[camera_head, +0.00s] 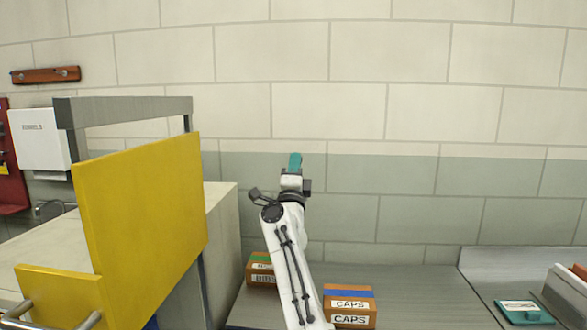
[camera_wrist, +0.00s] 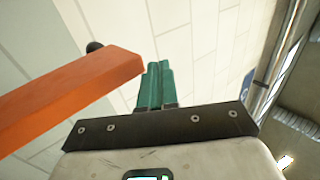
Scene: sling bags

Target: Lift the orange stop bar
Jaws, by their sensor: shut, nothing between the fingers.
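An orange bar (camera_wrist: 70,100), which looks like the stop bar, runs from the left edge of the wrist view up to the middle, with a dark round knob (camera_wrist: 95,47) behind its upper edge. In the head view my gripper (camera_head: 295,161) points up in front of the tiled wall.
A yellow panel (camera_head: 142,225) and a grey frame (camera_head: 130,108) stand at the left. Boxes labelled CAPS (camera_head: 350,306) and another box (camera_head: 261,268) sit on the grey counter (camera_head: 425,295). A teal item (camera_head: 523,311) lies at the right. A brown rail (camera_head: 45,75) hangs on the wall.

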